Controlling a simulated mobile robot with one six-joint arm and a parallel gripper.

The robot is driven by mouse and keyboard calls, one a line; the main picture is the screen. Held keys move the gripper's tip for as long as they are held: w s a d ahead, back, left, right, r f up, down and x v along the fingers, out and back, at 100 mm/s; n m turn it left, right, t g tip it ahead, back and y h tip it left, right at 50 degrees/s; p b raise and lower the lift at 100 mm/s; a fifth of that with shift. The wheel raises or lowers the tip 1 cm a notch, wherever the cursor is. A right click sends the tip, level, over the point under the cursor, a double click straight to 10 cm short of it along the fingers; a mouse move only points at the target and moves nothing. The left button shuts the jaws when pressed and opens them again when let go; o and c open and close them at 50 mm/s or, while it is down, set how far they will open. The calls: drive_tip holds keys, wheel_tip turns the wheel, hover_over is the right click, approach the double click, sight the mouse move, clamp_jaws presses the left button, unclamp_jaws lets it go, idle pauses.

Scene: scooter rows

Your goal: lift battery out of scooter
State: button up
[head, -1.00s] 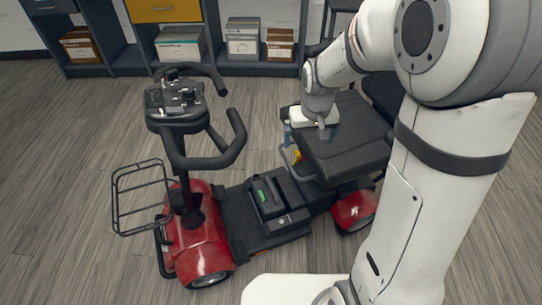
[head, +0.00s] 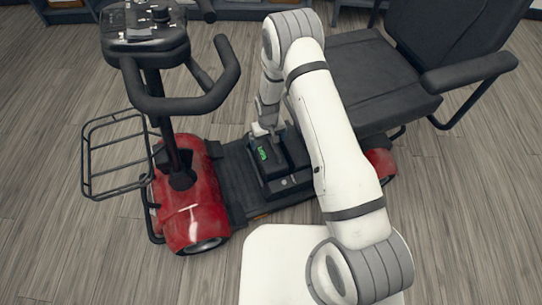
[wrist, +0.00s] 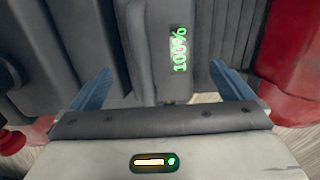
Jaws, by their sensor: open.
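The dark grey battery (head: 290,160) sits in the black deck of the red scooter (head: 195,205), between steering column and seat, with a lit green readout. In the wrist view the battery (wrist: 148,40) fills the middle, and its readout (wrist: 179,48) says 100%. My gripper (head: 264,132) is over the battery's far side, partly hidden by my arm. In the wrist view my gripper (wrist: 160,70) is open, with one blue finger on each side of the battery's raised middle part. I cannot tell whether the fingers touch it.
The handlebars (head: 190,95) and the wire basket (head: 112,155) stand left of the battery. The black seat (head: 375,85) with its armrest is close on the right. Shelves (head: 230,8) line the back wall. The floor at front left is clear.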

sight(269, 150)
wheel_tip(269, 150, down, 8)
drive_tip(key=shift+w+r+b, duration=0.1)
drive_tip(key=shift+r+b, duration=0.1)
drive_tip(key=shift+b, duration=1.05)
drive_tip(key=shift+d+r, duration=0.1)
drive_tip(key=c, duration=1.6)
drive_tip(key=shift+c, duration=0.4)
